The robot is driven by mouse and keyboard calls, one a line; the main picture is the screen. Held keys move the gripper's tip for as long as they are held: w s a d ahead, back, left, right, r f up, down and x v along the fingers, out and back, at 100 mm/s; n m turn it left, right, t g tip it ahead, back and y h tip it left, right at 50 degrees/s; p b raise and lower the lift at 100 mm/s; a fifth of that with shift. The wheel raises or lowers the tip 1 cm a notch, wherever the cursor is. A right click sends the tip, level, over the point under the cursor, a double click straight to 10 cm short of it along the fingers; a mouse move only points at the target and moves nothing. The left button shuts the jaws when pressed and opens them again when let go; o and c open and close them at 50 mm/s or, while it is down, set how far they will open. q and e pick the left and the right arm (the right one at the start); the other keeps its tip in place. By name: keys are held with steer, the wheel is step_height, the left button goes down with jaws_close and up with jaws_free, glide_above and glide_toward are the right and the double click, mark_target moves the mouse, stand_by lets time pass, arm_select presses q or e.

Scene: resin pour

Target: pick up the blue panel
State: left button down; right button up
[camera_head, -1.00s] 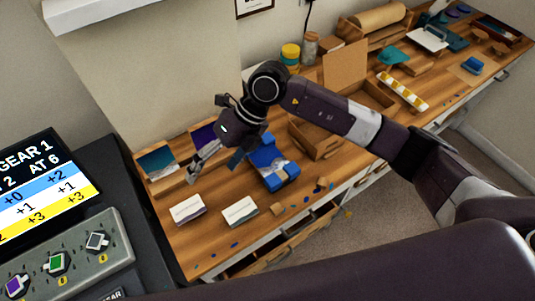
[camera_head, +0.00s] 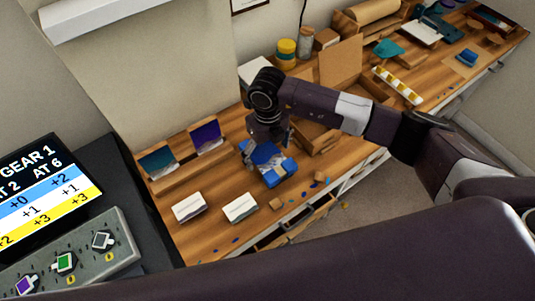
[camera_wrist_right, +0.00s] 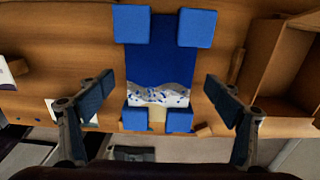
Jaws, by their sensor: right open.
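The blue panel (camera_wrist_right: 160,52) lies flat on the wooden bench, with lighter blue blocks at its corners. Its lower end in the right wrist view has a pale band with blue specks. It also shows in the head view (camera_head: 268,159), partly hidden behind my right gripper (camera_head: 263,147). In the right wrist view my right gripper (camera_wrist_right: 158,87) is open, its fingers apart on either side of the panel and nothing between them held. From these views I cannot tell the exact height above the panel. My left gripper is not in view.
A teal panel (camera_head: 158,162) and a purple panel (camera_head: 206,136) stand in a wooden holder at the left. Two white boxes (camera_head: 189,207) (camera_head: 240,208) lie in front. An open cardboard box (camera_wrist_right: 284,65) is close at the right. Small bits litter the front edge.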

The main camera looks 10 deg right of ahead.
steer(key=shift+f, duration=0.3)
steer(key=c, duration=1.2)
steer(key=shift+o, duration=0.2)
steer(key=shift+w, duration=0.1)
